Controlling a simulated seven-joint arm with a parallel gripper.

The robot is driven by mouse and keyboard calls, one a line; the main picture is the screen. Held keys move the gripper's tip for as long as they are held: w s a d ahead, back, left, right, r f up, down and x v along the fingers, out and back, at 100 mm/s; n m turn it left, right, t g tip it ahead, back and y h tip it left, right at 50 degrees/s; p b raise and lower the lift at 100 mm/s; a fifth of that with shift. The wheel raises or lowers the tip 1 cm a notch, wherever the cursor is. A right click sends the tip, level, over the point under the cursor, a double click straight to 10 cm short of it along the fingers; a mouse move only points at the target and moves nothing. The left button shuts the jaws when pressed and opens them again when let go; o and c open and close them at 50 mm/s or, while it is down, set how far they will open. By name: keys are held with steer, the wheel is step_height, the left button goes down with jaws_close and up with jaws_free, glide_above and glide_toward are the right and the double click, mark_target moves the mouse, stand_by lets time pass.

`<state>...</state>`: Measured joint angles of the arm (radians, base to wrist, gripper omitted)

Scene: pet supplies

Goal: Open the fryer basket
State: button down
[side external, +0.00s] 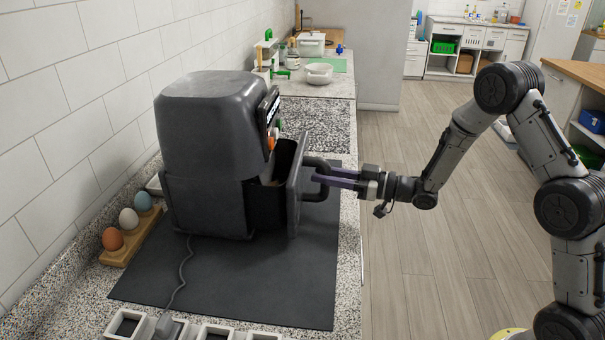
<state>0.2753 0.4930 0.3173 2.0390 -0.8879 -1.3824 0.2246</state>
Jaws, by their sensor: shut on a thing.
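The dark grey air fryer (210,150) stands on a black mat on the counter. Its fryer basket (268,205) is pulled partly out toward the right, with a gap between the front panel (294,190) and the fryer body. The dark loop handle (325,163) sticks out from the panel. My gripper (322,180) reaches in from the right and is shut on the handle. The fingertips are partly hidden at the handle. The inside of the basket is mostly hidden from this side.
The black mat (240,285) has free room in front of the fryer. An egg holder (122,245) with three eggs stands at the left by the wall. Small white-rimmed trays (215,332) line the near edge. Bowls (319,73) stand at the back. A cord (183,270) crosses the mat.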

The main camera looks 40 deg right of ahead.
steer(key=w+d+v, duration=0.1)
steer(key=v, duration=0.7)
steer(key=shift+d, duration=0.3)
steer(key=c, duration=0.6)
jaws_free()
steer(key=shift+s, duration=0.15)
steer(key=v, duration=1.3)
steer(key=shift+s+d+r, duration=0.1)
steer(key=shift+s+d, duration=0.05)
steer(key=shift+s, duration=0.15)
